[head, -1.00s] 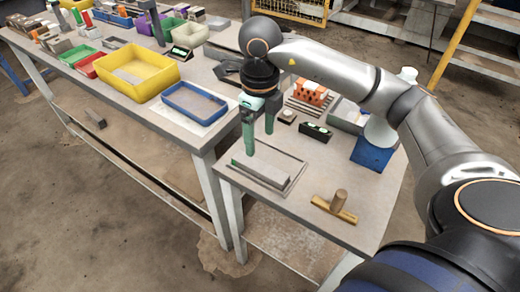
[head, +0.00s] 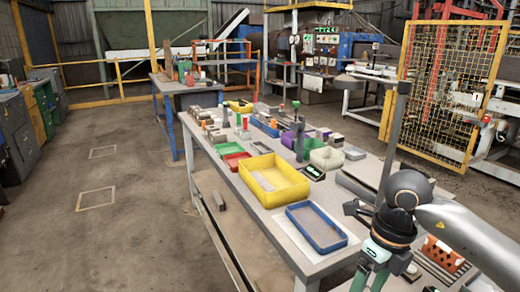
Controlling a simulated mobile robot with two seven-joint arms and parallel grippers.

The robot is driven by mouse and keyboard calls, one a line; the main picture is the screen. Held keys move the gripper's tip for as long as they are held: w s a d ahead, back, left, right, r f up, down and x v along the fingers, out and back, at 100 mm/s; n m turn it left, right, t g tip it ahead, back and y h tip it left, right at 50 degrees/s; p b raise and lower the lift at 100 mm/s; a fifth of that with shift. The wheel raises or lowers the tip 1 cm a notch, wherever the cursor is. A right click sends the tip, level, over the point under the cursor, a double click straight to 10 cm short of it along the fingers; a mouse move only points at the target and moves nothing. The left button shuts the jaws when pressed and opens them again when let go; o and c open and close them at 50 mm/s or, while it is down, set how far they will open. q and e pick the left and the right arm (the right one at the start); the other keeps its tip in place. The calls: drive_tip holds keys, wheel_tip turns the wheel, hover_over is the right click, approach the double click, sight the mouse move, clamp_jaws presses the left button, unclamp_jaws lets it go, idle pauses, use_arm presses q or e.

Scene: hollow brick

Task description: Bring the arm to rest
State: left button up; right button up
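My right arm comes in from the right edge. Its gripper (head: 368,280) points down at the lower edge of the head view, with two green fingers apart and nothing visible between them. The fingertips are cut off by the frame's edge. An orange hollow brick (head: 441,252) lies on the near bench to the right of the gripper, apart from it and partly behind my arm. My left gripper is not in view.
A long bench holds a yellow bin (head: 274,180), a blue tray (head: 317,228), a red tray (head: 235,161) and several small items. A yellow mesh fence (head: 440,85) stands at the back right. The floor at left is open.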

drive_tip(key=s+a+g+y+p, duration=0.1)
drive_tip(key=s+a+g+y, duration=0.2)
drive_tip(key=a, duration=0.5)
drive_tip(key=s+a+y+p, duration=0.1)
drive_tip(key=s+a+y, duration=0.2)
drive_tip(key=a+y, duration=0.35)
drive_tip(key=a+r+m+t+y+p, duration=0.2)
drive_tip(key=a+r+m+y, duration=0.3)
drive_tip(key=a+r+y, duration=0.25)
drive_tip(key=w+d+f+m+t+p, duration=0.1)
drive_tip(key=w+d+m+t, duration=0.1)
drive_tip(key=w+m+t, duration=0.4)
drive_tip(key=w+d+m+t, duration=0.1)
drive_tip(key=d+m+t, duration=0.1)
drive_tip(key=m+t, duration=0.75)
drive_tip(key=w+d+f+m+t+h+p, duration=0.1)
drive_tip(key=d+f+m+t+h+p, duration=0.15)
drive_tip(key=d+f+m+h, duration=0.55)
drive_tip(key=s+d+f+m+g+h, duration=0.2)
drive_tip(key=s+f+m+g+h, duration=0.1)
drive_tip(key=s+f, duration=0.4)
drive_tip(key=s+d+f+m+g+h, duration=0.2)
drive_tip(key=s+f+m+g+h, duration=0.2)
drive_tip(key=f, duration=1)
drive_tip(key=s+m+h, duration=0.1)
drive_tip(key=s+m, duration=0.2)
drive_tip(key=s, duration=0.1)
drive_tip(key=shift+m, duration=0.35)
drive_tip(key=shift+d, duration=0.15)
